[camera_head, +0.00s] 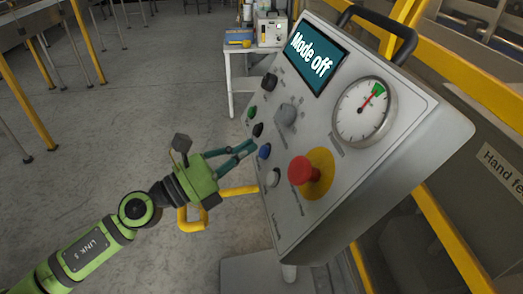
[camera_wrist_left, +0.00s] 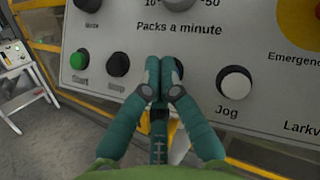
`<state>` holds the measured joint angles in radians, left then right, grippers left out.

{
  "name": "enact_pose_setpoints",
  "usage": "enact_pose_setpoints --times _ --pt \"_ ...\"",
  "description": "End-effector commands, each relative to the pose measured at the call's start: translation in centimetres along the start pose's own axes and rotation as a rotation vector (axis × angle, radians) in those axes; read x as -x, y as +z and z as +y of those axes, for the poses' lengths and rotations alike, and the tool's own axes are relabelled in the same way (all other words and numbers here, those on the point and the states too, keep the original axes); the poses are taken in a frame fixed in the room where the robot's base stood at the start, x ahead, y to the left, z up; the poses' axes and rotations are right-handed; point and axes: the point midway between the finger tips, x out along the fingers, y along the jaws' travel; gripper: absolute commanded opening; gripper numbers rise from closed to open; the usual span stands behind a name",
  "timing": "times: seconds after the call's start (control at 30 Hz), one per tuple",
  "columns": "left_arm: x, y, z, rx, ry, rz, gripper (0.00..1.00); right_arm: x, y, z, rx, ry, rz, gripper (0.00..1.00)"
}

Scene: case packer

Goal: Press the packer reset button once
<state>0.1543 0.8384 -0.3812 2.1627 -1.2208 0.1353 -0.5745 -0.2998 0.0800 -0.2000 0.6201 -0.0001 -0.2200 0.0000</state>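The blue button (camera_head: 264,151) sits on the sloped grey control panel (camera_head: 330,140), between a black button and a white one. Its label is not readable in the head view. My left gripper (camera_head: 250,147) is in front of the panel, its fingertips close to the blue button. Contact cannot be told. In the left wrist view the fingers (camera_wrist_left: 160,68) are together and empty, covering most of the button between Stop and Jog; only a dark edge (camera_wrist_left: 179,72) shows on their right. My right gripper is not in view.
The green Start (camera_wrist_left: 79,60), black Stop (camera_wrist_left: 118,64) and white Jog (camera_wrist_left: 236,82) buttons flank the fingers. A red emergency button (camera_head: 304,170) on a yellow disc, a gauge (camera_head: 362,110) and a "Mode off" screen (camera_head: 311,60) are on the panel. A yellow rail (camera_head: 238,191) runs below.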

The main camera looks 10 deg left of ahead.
Motion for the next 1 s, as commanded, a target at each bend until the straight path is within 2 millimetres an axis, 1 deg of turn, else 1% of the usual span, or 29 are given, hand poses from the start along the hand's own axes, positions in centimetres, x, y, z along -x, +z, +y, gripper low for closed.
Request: enact_pose_setpoints --times 0.17,0.27,0.7,1.0 --pt "0.0 0.0 0.0 0.000 0.000 0.000 0.00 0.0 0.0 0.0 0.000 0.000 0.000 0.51" --pt "0.3 0.2 0.1 0.000 0.002 0.000 0.00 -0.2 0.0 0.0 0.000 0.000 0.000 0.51" --pt "3.2 3.1 0.1 0.001 0.002 0.000 0.00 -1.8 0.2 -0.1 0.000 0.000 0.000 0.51" --pt "3.5 3.6 0.0 0.001 0.000 0.000 0.00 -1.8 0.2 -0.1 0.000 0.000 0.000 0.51"
